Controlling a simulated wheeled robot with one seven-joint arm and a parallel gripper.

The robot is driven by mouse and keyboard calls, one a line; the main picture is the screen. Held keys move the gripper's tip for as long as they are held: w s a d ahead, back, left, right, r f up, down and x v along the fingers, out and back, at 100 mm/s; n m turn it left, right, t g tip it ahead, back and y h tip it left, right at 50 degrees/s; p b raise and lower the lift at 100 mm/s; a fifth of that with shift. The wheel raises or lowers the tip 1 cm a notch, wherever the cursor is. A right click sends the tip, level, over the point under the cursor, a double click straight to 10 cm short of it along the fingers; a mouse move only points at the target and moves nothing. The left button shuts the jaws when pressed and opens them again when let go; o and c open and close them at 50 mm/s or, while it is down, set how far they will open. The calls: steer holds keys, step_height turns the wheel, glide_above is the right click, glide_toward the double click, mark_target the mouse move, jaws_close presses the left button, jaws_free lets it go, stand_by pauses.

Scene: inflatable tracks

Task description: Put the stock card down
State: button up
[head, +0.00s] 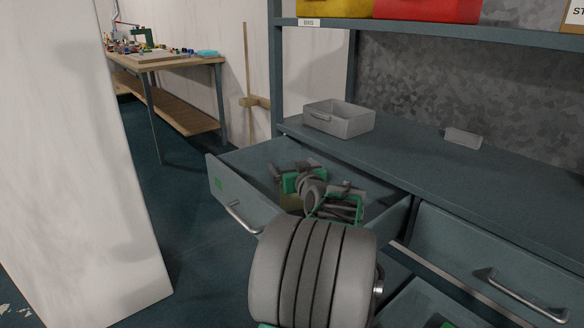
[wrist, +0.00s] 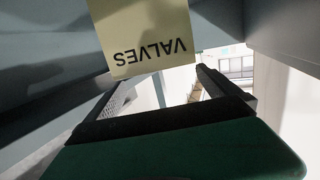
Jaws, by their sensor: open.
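The stock card (wrist: 140,38) is pale yellow and reads VALVES, upside down in the wrist view. It lies just beyond my fingertips, its upper part cut off by the frame. In the head view a small tan patch, probably the card (head: 289,202), shows beside my gripper, mostly hidden by my arm. My gripper (wrist: 155,82) is open, with its two dark fingers apart. I cannot tell whether a finger touches the card. In the head view my wrist and gripper are over the pulled-out drawer (head: 226,189), and my arm hides much of its inside.
A grey open bin (head: 337,120) stands on the shelf counter (head: 400,149), with a small pale block (head: 463,138) to its right. A white panel (head: 75,170) stands at the left. A cluttered workbench (head: 165,62) is behind.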

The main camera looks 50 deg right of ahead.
steer(key=v, duration=0.7)
steer(key=shift+s+a+r+p, duration=0.15)
steer(key=shift+a+r+p, duration=0.05)
steer(key=shift+p, duration=0.25)
stand_by(0.5)
